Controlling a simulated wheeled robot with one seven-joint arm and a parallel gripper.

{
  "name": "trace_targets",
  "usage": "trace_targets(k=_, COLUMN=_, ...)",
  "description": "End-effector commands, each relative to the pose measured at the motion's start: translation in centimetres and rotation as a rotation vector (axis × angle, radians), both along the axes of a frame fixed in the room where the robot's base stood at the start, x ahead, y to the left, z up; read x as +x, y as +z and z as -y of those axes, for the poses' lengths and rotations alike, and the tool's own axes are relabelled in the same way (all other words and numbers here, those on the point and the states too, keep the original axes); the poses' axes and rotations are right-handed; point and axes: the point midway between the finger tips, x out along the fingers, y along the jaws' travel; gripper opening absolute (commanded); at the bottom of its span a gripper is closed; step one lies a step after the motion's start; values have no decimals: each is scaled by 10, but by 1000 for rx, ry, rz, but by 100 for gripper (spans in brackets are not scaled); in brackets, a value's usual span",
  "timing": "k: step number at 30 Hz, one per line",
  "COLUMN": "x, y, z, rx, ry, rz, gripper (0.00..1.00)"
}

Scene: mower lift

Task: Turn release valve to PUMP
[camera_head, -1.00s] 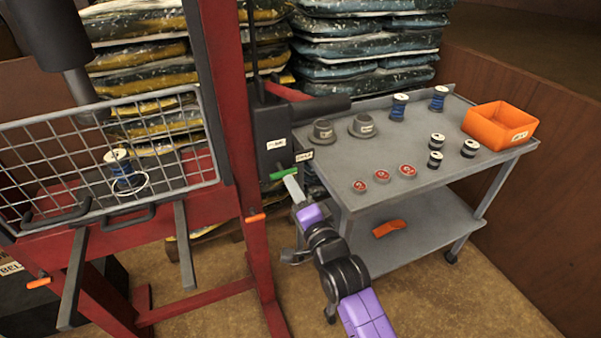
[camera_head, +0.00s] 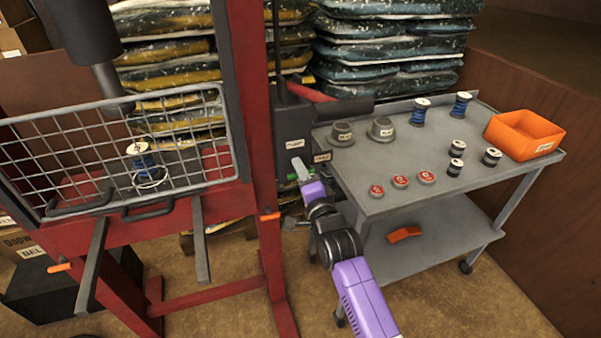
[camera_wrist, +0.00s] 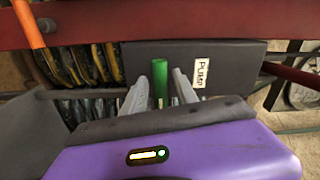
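The release valve's green handle (camera_wrist: 160,82) stands between my two fingers in the wrist view, with narrow gaps showing beside it. My gripper (camera_wrist: 159,92) is open around the handle. In the head view my gripper (camera_head: 299,170) is at the lower part of the dark pump block (camera_head: 289,124), and only small bits of green show beside it. A white PUMP label (camera_wrist: 202,74) is right of the handle in the wrist view. In the head view one white label (camera_head: 295,144) is on the block and another (camera_head: 322,157) lower right. Their text is too small to read there.
The red press frame (camera_head: 262,180) with its wire guard (camera_head: 150,140) stands left of my gripper. A grey cart (camera_head: 420,200) with spools, red discs and an orange bin (camera_head: 523,134) stands close on the right. Stacked bags are behind.

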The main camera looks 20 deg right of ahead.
Motion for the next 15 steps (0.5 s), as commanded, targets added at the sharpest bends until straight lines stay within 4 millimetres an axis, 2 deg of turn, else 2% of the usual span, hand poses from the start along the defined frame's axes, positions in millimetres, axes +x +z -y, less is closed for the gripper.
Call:
trace_targets(k=5, x=0, y=0, z=0, rx=0, ry=0, rz=0, gripper=35)
trace_targets(k=10, x=0, y=0, z=0, rx=0, ry=0, rz=0, gripper=1)
trace_targets(k=15, x=0, y=0, z=0, rx=-1, ry=0, rz=0, gripper=0)
